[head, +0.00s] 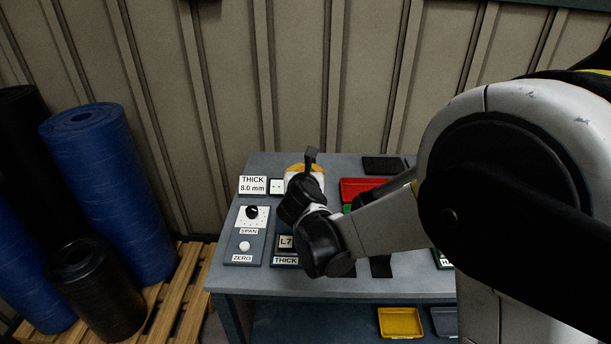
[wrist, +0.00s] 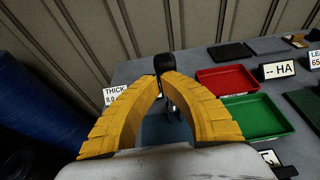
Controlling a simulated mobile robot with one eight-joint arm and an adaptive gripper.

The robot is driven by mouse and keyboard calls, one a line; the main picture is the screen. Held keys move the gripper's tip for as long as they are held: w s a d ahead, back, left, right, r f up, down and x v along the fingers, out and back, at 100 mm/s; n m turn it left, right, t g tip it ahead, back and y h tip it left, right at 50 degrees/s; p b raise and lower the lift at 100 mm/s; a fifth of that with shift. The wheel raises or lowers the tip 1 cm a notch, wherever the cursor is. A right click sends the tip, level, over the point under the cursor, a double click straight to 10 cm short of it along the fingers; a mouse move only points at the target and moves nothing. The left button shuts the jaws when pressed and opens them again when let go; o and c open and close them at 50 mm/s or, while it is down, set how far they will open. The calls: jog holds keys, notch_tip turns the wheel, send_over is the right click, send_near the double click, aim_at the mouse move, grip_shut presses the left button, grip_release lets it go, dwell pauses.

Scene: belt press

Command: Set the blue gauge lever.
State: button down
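My gripper (wrist: 162,80) has yellow fingers that arch inward, their tips close together at a black-ended lever (wrist: 163,62). The tips look shut on it, just below its end. In the head view the lever's dark end (head: 311,154) stands up beyond my gripper (head: 304,170). No blue shows on the visible part of the lever. The thickness sign (head: 253,185) reads 8.0 mm, left of my gripper. A small display (head: 276,187) beside it shows dashes.
A panel with a SPAN dial (head: 252,212) and white ZERO button (head: 244,246) is at the bench's left. An L7 display (head: 286,242) sits below my wrist. Red (wrist: 228,80) and green (wrist: 256,116) trays lie to the right. Blue rolls (head: 110,190) stand left of the bench.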

jog(key=shift+w+r, duration=0.2)
jog(key=shift+w, duration=0.3)
jog(key=shift+w+r, duration=0.15)
jog(key=shift+w, duration=0.3)
